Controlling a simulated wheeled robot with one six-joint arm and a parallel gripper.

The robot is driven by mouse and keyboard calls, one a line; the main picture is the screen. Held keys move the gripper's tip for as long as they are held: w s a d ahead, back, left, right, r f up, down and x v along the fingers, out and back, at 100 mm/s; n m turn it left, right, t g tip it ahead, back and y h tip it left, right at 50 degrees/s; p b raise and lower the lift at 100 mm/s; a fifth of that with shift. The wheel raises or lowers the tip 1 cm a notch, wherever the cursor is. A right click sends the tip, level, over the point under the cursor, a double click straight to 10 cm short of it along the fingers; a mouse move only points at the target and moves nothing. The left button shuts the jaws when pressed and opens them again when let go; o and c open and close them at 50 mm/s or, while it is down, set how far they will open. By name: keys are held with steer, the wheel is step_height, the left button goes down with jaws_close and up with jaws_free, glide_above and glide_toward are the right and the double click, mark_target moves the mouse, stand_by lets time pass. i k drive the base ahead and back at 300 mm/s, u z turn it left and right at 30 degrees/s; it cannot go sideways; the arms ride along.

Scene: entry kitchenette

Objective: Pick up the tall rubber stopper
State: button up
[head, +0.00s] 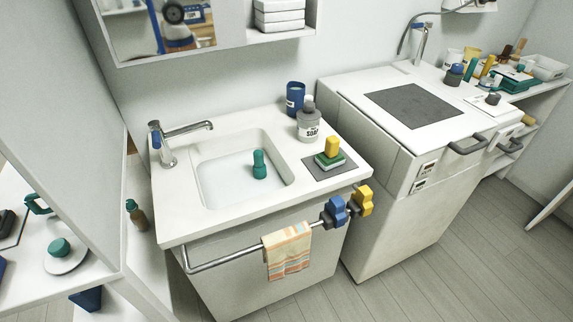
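A tall teal stopper (260,165) with a rounded top and wider base stands upright inside the sink basin (215,188), right of the basin's middle. Nothing covers it in the head view. My gripper does not show directly in this view, so its place relative to the stopper cannot be told.
A faucet (168,150) stands at the left of the sink. A soap bottle (308,122), blue cup (295,97) and sponges on a grey mat (318,175) are on the right. A rail (225,258) with a striped towel (287,250) runs along the front.

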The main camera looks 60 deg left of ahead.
mark_target(259, 168)
steer(key=u, duration=0.15)
steer(key=i, duration=0.65)
steer(key=u, duration=1.1)
steer(key=i, duration=0.65)
steer(key=u, duration=0.6)
